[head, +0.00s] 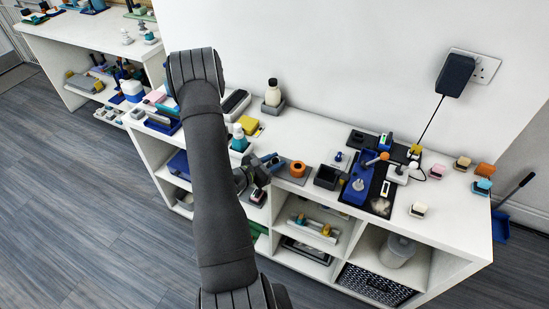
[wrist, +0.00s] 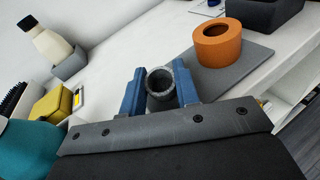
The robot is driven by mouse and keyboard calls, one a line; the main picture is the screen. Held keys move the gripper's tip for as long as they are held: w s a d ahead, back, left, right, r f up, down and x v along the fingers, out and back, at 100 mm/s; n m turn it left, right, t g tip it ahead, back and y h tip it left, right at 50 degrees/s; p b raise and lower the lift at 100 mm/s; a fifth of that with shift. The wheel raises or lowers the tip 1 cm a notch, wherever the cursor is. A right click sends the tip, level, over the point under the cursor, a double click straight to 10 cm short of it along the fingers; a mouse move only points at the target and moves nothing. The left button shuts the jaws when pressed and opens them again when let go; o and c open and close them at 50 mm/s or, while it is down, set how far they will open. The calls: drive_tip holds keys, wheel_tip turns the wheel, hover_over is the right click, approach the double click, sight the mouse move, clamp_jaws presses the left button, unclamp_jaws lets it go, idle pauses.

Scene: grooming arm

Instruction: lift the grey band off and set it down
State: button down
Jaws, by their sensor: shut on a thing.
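The grey band (wrist: 161,98) is a short dark grey ring with an open top. It sits between the two blue fingers of my gripper (wrist: 160,84) in the wrist view, and the gripper is shut on it. Nothing shows through the band's opening but its dark inside. In the head view my gripper (head: 268,160) is over the white counter, just left of an orange ring; the band is too small to make out there. I cannot tell whether the band's underside touches anything.
The orange ring (wrist: 217,43) stands on a flat grey mat (wrist: 243,68), close right of my gripper. A cream bottle (wrist: 52,45) in a grey holder, a yellow block (wrist: 52,103) and a teal object (wrist: 28,148) are to the left. White counter (wrist: 125,45) behind is clear.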

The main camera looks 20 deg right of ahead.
drive_tip(key=shift+f, duration=0.1)
drive_tip(key=c, duration=1)
unclamp_jaws()
drive_tip(key=v, duration=1.7)
drive_tip(key=shift+s+a, duration=0.1)
drive_tip(key=shift+a, duration=0.1)
drive_tip(key=shift+d, duration=0.15)
drive_tip(key=x, duration=1.7)
